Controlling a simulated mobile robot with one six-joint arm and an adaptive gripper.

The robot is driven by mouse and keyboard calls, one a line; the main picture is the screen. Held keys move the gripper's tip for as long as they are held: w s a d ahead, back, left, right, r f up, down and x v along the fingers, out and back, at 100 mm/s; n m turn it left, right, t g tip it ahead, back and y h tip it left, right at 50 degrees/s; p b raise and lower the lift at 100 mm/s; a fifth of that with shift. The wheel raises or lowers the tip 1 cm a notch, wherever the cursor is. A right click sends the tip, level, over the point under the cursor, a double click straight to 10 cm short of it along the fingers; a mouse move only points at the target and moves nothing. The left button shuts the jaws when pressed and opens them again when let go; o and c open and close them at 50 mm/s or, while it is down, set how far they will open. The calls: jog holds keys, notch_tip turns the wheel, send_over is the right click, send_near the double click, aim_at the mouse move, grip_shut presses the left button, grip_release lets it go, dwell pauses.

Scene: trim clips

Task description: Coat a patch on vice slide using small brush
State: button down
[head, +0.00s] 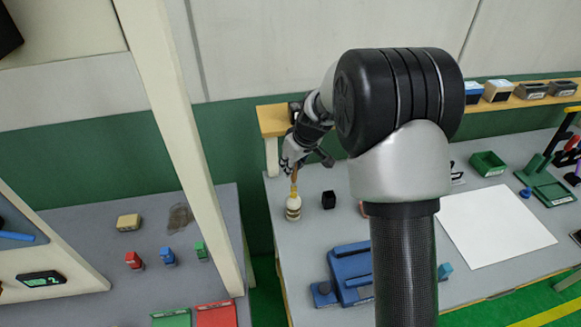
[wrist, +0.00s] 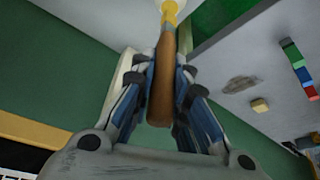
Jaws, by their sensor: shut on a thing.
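My gripper (head: 293,165) is shut on the brown wooden handle of the small brush (wrist: 162,85). The brush points down in the head view (head: 294,181). Its yellow ferrule shows at the top of the wrist view, with something whitish beyond it. Right below the brush, a small cream pot with a dark band (head: 293,210) stands on the grey bench. I cannot tell whether the bristles are inside the pot or just above it. The blue vice (head: 349,267) lies on the bench, in front and to the right of the pot; my arm hides part of it.
A small black block (head: 328,200) stands just right of the pot. A white sheet (head: 495,228) and a green bin (head: 487,163) lie farther right. A cream post (head: 185,130) rises between this bench and the left table, which holds small coloured blocks and a dark stain (head: 180,218).

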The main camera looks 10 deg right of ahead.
notch_tip(320, 180, up, 5)
jog(key=shift+f+p, duration=0.2)
jog(key=shift+p, duration=0.9)
